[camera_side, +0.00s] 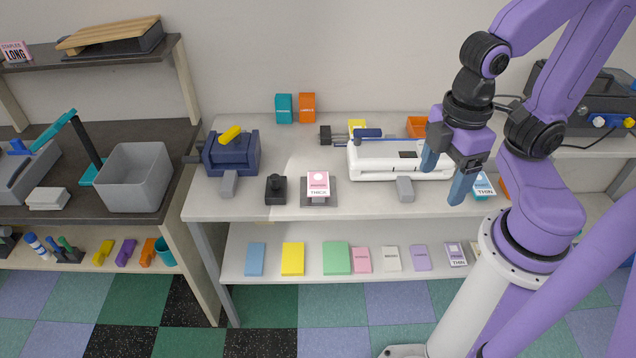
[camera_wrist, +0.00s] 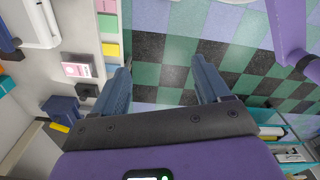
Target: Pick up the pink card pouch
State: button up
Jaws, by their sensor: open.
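A pink pouch (camera_side: 362,260) lies flat on the lower shelf, between a green one (camera_side: 336,258) and a white one (camera_side: 391,259). It seems to show at the top edge of the wrist view (camera_wrist: 105,5), cut off by the frame. Another pink-and-white card marked "THICK" (camera_side: 318,182) sits on a grey stand on the upper surface; it also shows in the wrist view (camera_wrist: 77,69). My gripper (camera_side: 441,188) is open and empty, pointing down near the white machine. In the wrist view, nothing is between its fingers (camera_wrist: 160,66) except floor below.
The white machine (camera_side: 372,160) and its grey lever stand on the upper surface (camera_side: 258,205), above the lower shelf (camera_side: 240,240). A yellow pouch (camera_side: 292,258) and a purple pouch (camera_side: 421,257) share the lower shelf. A blue machine (camera_side: 232,155) stands at left.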

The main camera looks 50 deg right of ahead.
jog(key=o, duration=0.3)
jog(key=shift+o, duration=0.2)
jog(key=n, duration=1.4)
send_over(318, 182)
jog(key=s, duration=0.1)
notch_tip(318, 182, down, 20)
jog(key=shift+s+a+r, duration=0.1)
jog(key=shift+w+f, duration=0.25)
jog(key=shift+f, duration=1.1)
jog(key=shift+w+f, duration=0.25)
jog(key=shift+f, duration=1.05)
